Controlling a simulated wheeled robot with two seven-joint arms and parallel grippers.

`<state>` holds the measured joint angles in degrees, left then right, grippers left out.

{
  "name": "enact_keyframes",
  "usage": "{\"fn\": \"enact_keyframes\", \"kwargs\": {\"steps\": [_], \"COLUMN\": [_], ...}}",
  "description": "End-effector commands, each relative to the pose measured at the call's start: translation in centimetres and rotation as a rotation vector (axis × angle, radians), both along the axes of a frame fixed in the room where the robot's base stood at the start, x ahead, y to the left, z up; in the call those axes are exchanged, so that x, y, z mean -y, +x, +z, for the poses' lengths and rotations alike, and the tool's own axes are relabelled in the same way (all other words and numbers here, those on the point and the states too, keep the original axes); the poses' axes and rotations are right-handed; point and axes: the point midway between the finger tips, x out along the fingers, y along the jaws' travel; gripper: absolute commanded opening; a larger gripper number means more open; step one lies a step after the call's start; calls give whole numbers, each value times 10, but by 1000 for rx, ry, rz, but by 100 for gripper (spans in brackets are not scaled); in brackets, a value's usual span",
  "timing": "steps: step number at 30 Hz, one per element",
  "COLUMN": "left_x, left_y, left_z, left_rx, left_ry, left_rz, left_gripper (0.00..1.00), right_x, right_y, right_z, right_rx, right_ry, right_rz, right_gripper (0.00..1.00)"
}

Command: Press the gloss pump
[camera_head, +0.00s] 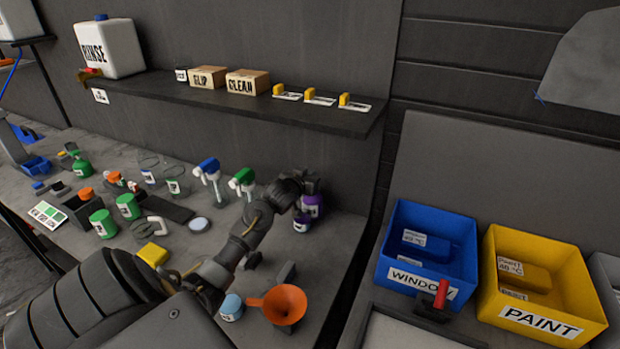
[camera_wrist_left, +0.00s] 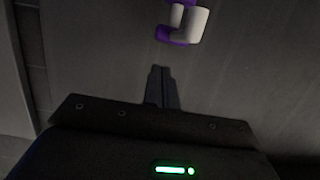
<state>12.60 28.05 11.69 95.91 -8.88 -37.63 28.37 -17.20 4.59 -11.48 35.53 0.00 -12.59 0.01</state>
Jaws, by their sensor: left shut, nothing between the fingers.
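A purple bottle (camera_head: 312,207) with a pale label stands at the right end of the dark workbench; I take it for the gloss pump, though its label is too small to read. In the left wrist view a purple object with a white part (camera_wrist_left: 193,24) lies ahead of the fingertips and a little right. My left gripper (camera_head: 302,181) is at the bottle's top in the head view and hides part of it. The fingers (camera_wrist_left: 161,70) are shut with nothing between them and look apart from the purple object. My right gripper is not in view.
Blue (camera_head: 209,168) and green (camera_head: 243,181) spray bottles stand left of my left gripper. An orange funnel (camera_head: 285,304) and a light blue jar (camera_head: 231,307) are near the bench front. A shelf (camera_head: 330,119) runs above. Blue (camera_head: 455,222) and yellow (camera_head: 570,262) bins stand right.

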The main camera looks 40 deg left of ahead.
Motion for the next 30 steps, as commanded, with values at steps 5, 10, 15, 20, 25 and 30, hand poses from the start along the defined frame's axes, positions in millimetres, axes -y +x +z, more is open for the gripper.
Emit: {"fn": "enact_keyframes", "kwargs": {"steps": [5,10,15,20,25,30], "left_x": [0,-1,-1,0,0,0], "left_y": [0,-1,-1,-1,-1,-1], "left_z": [-16,-22,-22,-26,-43,-43], "left_rx": [1,3,3,2,2,-1], "left_ry": [1,1,1,0,-2,0], "left_rz": [1,2,1,1,0,0], "left_gripper": [0,0,0,0,0,0], "right_x": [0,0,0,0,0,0], "right_y": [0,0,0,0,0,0], "right_z": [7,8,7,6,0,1], "right_rx": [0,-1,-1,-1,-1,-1], "right_ry": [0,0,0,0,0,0], "right_rz": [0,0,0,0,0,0], "right_gripper": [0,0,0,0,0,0]}}
